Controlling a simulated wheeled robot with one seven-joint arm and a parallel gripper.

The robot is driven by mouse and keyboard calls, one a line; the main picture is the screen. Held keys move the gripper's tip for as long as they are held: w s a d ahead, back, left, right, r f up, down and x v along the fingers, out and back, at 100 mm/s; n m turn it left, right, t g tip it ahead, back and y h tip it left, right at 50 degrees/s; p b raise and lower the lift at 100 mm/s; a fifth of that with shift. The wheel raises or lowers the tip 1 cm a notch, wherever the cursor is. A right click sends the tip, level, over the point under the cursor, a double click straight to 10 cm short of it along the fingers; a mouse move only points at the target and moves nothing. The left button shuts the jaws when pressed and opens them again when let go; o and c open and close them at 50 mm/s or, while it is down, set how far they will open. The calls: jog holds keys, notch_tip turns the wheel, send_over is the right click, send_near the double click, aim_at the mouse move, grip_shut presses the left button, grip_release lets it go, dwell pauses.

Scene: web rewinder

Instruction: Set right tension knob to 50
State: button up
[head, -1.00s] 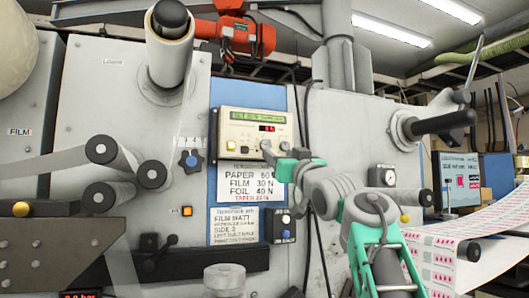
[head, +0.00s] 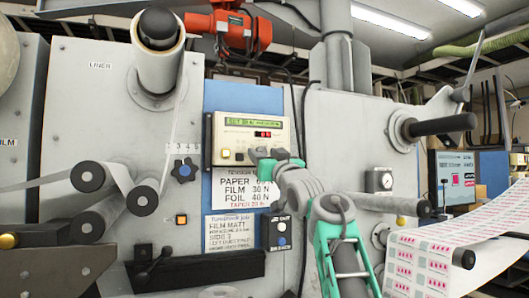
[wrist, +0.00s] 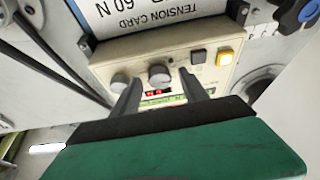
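The cream control panel (head: 246,125) on the machine front has a green text display and a small red readout, too small to read. In the wrist view, which shows the panel upside down, two grey knobs sit side by side: the left-hand panel knob (wrist: 160,75) and the right knob (wrist: 119,82). My gripper (wrist: 161,84) is open, its dark fingers apart in front of the panel. The left-hand knob appears between the fingertips; contact cannot be told. The right knob is outside the fingers. In the head view my gripper (head: 262,157) hides part of the knob row.
A tension card (head: 240,188) hangs below the panel. A yellow button (wrist: 225,57) and a dark button (wrist: 198,57) sit beside the knobs. A blue star knob (head: 184,170) is left of the panel. Rollers project at left, and a black-handled shaft (head: 440,125) at right.

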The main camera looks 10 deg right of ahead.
grip_shut()
dwell(0.3)
jog(key=shift+m+h, duration=0.4)
jog(key=shift+m, duration=0.3)
jog(key=m, duration=0.1)
jog(key=m+h, duration=0.1)
jog(key=shift+a+m, duration=0.2)
jog(key=shift+m, duration=0.2)
jog(key=m+h+p, duration=0.1)
jog(key=m, duration=0.1)
jog(key=m+h, duration=0.1)
jog(key=m, duration=0.2)
jog(key=shift+a+r+h+p, duration=0.1)
jog(key=shift+r+h+p, duration=0.1)
jog(key=shift+h+p, duration=0.2)
jog(key=shift+m+g+h+p, duration=0.35)
jog(key=shift+m+h, duration=0.3)
jog(key=shift+m, duration=0.85)
jog(key=shift+m+g+h+p, duration=0.1)
jog(key=shift+m+g+h, duration=0.45)
jog(key=shift+m, duration=0.95)
jog(key=shift+s, duration=0.1)
grip_release()
